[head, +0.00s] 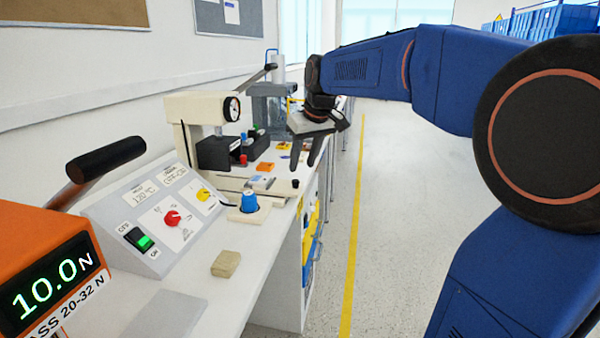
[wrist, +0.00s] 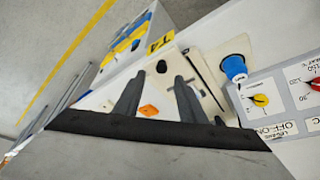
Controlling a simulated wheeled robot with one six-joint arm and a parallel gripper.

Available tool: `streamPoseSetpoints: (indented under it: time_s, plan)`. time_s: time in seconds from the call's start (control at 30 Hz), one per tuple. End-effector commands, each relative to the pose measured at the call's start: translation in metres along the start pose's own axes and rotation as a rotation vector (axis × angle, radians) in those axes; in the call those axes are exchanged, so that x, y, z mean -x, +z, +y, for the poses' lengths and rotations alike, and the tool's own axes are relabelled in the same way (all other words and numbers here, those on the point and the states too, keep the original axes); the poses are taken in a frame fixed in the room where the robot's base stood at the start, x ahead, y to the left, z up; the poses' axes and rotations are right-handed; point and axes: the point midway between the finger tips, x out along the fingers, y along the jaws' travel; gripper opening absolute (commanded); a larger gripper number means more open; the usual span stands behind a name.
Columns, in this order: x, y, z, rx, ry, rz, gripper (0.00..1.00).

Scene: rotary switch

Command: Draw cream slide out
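The cream slide (head: 281,187) is a flat pale piece on the bench top with a small black knob (head: 295,183) near the bench's front edge. In the wrist view the slide (wrist: 174,63) and its black knob (wrist: 162,66) lie just beyond the fingertips. My gripper (head: 305,163) is above the front edge of the bench, over the knob area, with its two grey fingers pointing down. In the wrist view the fingers (wrist: 158,78) are apart with nothing between them. They appear clear of the knob. Part of the slide is hard to tell from the cream base around it.
A blue knob (head: 249,202) stands on a cream plate beside the slide. A sloped control box (head: 150,215) with switches and an orange force display (head: 50,270) are nearer. A cream press (head: 200,108) stands behind. The floor right of the bench is clear.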

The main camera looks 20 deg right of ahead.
Motion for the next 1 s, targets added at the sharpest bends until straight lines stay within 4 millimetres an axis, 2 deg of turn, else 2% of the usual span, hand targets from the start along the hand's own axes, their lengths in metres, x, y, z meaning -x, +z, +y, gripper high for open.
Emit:
streamPoseSetpoints:
  time_s: [0.03, 0.3, 0.5, 0.7, 1.0]
  plan:
    - [0.012, -0.001, 0.000, 0.000, 0.001, 0.004, 0.37]
    - [0.065, 0.000, 0.001, 0.000, 0.002, 0.003, 0.37]
    - [0.094, 0.000, 0.001, -0.001, 0.001, 0.001, 0.37]
    - [0.107, 0.001, 0.001, -0.001, 0.001, 0.000, 0.37]
    - [0.108, 0.001, 0.001, -0.001, 0.001, 0.000, 0.37]
